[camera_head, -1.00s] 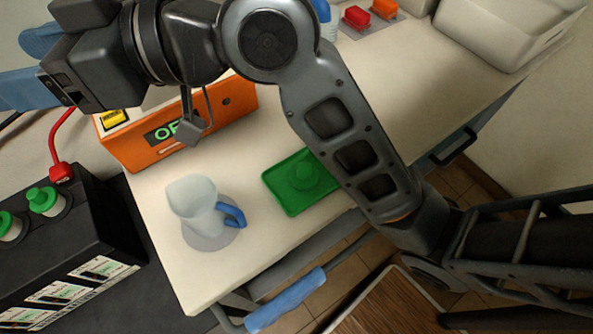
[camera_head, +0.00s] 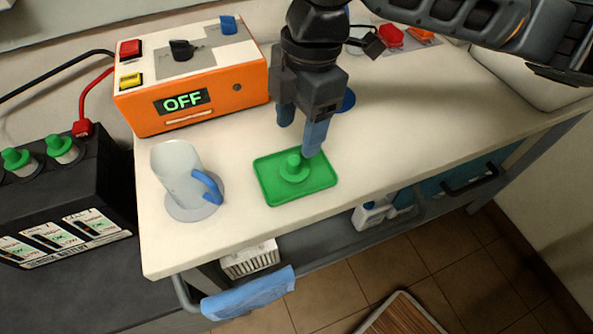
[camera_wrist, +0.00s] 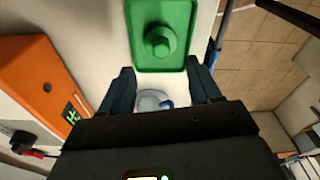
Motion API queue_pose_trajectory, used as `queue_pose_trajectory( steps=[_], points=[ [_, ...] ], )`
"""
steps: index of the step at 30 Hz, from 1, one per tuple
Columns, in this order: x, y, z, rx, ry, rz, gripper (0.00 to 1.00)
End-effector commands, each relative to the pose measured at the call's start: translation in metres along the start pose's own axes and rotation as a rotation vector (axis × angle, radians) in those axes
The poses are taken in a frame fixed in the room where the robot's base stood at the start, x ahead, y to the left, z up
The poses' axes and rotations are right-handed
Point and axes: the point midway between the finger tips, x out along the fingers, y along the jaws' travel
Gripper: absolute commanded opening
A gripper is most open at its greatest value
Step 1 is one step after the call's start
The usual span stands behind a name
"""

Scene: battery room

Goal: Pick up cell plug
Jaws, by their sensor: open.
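A green cell plug (camera_head: 294,166) sits upright in the green tray (camera_head: 268,191) on the white bench top. My gripper (camera_head: 300,130) is open, pointing down, just above and behind the plug, with nothing between its blue-grey fingers. One finger shows close to the tray's back edge; I cannot tell whether it touches. In the wrist view the plug (camera_wrist: 160,41) stands in the tray (camera_wrist: 145,15), beyond my open fingertips (camera_wrist: 163,78). More green plugs (camera_head: 58,146) are fitted on the black battery (camera_head: 75,190) at left.
A clear jug (camera_head: 176,171) with a blue handle stands left of the tray. An orange charger (camera_head: 240,86) reading OFF is behind it. Red and orange items (camera_head: 391,37) lie at the back, near a pale bin (camera_head: 505,75). The bench right of the tray is clear.

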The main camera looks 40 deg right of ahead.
Motion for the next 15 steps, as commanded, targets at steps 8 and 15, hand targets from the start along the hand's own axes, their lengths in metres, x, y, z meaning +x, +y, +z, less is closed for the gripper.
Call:
queue_pose_trajectory(
  steps=[8, 15],
  points=[
    [0.025, -0.001, 0.002, 0.002, -0.005, -0.005, 0.63],
    [0.056, -0.003, 0.000, 0.002, -0.005, -0.006, 0.63]
  ],
)
